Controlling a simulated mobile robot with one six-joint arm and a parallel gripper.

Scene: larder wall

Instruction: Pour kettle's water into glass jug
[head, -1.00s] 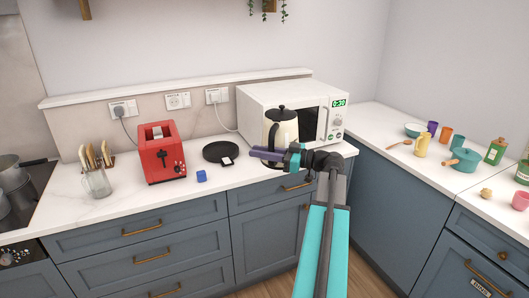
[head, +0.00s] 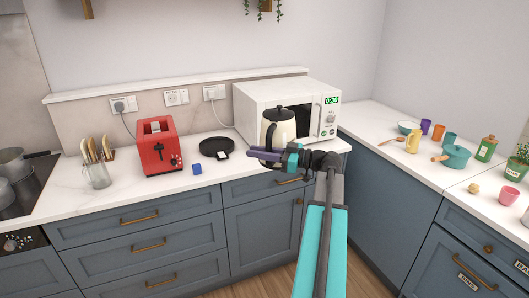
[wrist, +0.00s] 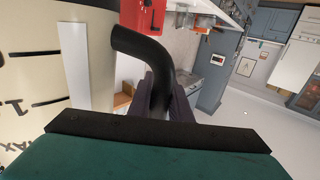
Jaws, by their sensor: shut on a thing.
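The kettle (head: 280,122) is cream with a black lid and handle. It is upright in front of the microwave. My gripper (head: 264,154) is shut on its black handle; in the wrist view the dark fingers (wrist: 168,98) close around the handle, with the kettle's marked side (wrist: 28,70) at the left. I cannot tell for sure whether the kettle's base is clear of the counter. A clear glass vessel, seemingly the glass jug (head: 98,177), stands at the left of the counter, far from my gripper. Wooden-handled utensils show behind or in it. The kettle's water is not visible.
The red toaster (head: 161,148), blue cube (head: 197,169) and round black base (head: 214,146) lie between kettle and glass vessel. The white microwave (head: 252,98) stands behind the kettle. The hob (head: 30,185) is far left. Cups and a teal pot (head: 455,157) crowd the right counter.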

